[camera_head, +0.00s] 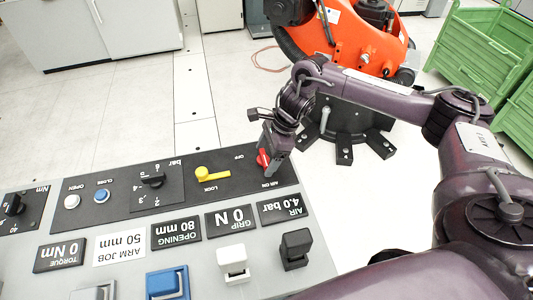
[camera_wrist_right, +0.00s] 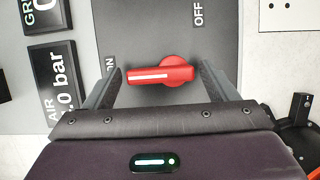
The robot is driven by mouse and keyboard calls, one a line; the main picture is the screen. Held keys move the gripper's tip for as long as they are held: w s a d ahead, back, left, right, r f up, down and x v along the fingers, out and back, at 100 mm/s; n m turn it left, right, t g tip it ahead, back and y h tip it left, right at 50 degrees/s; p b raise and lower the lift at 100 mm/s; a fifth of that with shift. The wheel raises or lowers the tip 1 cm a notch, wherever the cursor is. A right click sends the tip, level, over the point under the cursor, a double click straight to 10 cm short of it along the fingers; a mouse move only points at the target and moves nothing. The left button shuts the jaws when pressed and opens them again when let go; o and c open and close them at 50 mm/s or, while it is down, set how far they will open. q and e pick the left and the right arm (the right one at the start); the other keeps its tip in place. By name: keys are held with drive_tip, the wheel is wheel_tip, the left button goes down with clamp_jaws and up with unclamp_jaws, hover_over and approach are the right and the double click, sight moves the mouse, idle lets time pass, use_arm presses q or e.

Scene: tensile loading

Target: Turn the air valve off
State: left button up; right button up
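The red air valve handle (camera_head: 263,159) sits at the right end of the black strip on the control panel. In the right wrist view the red handle (camera_wrist_right: 160,76) lies level, its narrow end and white line pointing left to the ON label (camera_wrist_right: 109,64). The OFF label (camera_wrist_right: 198,13) is above its rounded right end. My right gripper (camera_head: 270,165) is down at the handle. In the wrist view its fingers (camera_wrist_right: 160,82) are spread, one at each end of the handle; I cannot tell whether they touch it. My left gripper is not in view.
The panel (camera_head: 320,262) carries a yellow LOCK lever (camera_head: 212,174), a black bar knob (camera_head: 153,180), buttons and a 4.0 bar air display (camera_head: 282,208). An orange robot (camera_head: 345,40) stands behind; green crates (camera_head: 480,50) are at the right. Pale floor lies between.

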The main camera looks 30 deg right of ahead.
drive_tip(key=c, duration=0.8)
